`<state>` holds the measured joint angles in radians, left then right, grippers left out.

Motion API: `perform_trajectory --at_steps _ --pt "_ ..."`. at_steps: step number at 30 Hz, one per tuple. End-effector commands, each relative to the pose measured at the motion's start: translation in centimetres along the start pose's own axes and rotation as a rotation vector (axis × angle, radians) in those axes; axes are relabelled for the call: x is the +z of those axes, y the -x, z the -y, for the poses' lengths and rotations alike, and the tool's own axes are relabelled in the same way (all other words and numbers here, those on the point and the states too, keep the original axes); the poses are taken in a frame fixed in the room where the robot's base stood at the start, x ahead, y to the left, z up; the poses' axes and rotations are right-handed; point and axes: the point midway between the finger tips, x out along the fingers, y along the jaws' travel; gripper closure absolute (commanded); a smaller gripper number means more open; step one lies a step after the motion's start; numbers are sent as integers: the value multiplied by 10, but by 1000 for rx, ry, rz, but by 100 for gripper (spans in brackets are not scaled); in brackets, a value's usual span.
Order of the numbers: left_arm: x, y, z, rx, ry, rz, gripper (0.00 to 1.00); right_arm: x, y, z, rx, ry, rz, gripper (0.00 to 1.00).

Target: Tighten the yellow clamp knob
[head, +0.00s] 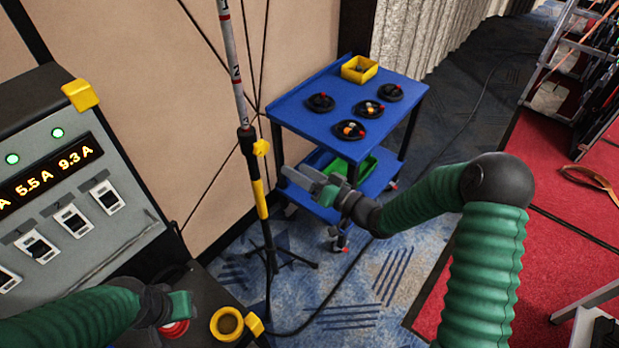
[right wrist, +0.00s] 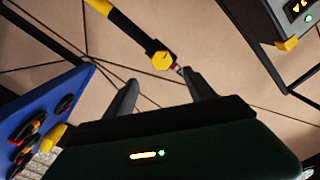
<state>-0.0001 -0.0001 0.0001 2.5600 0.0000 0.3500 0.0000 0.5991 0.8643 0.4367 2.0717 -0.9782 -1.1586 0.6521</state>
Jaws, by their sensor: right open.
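The yellow clamp knob (head: 261,148) sits on the side of an upright pole (head: 240,88) with a black collar, a striped white upper tube and a yellow lower section. In the right wrist view the yellow clamp knob (right wrist: 162,61) shows as a hexagonal face just beyond the fingertips. My right gripper (head: 288,173) is open and empty, to the right of the pole and slightly below the knob in the head view. In the right wrist view my right gripper (right wrist: 160,78) has its fingers apart, with the knob between their directions. My left gripper (head: 178,306) is low at left; its fingers are unclear.
A blue cart (head: 318,122) with black discs and a yellow bin (head: 359,69) stands behind my right gripper. A grey power panel (head: 90,235) fills the left. A yellow ring (head: 227,324) lies at the bottom. The pole's tripod legs (head: 275,262) spread on the carpet.

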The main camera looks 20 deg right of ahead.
Motion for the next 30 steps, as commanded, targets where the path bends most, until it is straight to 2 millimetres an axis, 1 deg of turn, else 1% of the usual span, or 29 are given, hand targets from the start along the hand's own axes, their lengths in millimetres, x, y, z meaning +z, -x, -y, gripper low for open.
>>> perform_trajectory --at_steps 1,3,6,9,17,20,22,23,24,26,27,28,29,30 --pt "0 -1 0 0 0 0 66 0 11 -1 2 -1 -2 36" --pt "0 -1 0 0 0 0 66 0 23 -1 2 0 -1 36" --pt "0 -2 0 0 0 0 66 0 33 -1 0 0 0 36" --pt "0 -2 0 0 0 0 66 0 36 0 -1 -1 0 36" --pt "0 -1 0 0 0 0 66 2 35 -1 12 7 11 36" --pt "0 -1 0 0 0 0 66 14 34 -11 120 75 102 36" --pt "0 -1 0 0 0 0 66 29 42 -25 274 163 228 36" --pt "0 -1 0 0 0 0 66 35 51 -32 355 204 293 36" --pt "0 -1 0 0 0 0 66 42 68 -38 465 252 386 36" --pt "0 -2 0 0 0 0 66 52 102 -42 623 299 529 36" --pt "0 -2 0 0 0 0 66 59 128 -38 712 306 621 36" --pt "0 -2 0 0 0 0 66 64 147 -33 768 300 685 37" --pt "0 -2 0 0 0 0 66 70 166 -25 812 287 746 41" --pt "0 -2 0 0 0 0 66 78 188 -13 855 258 821 46"
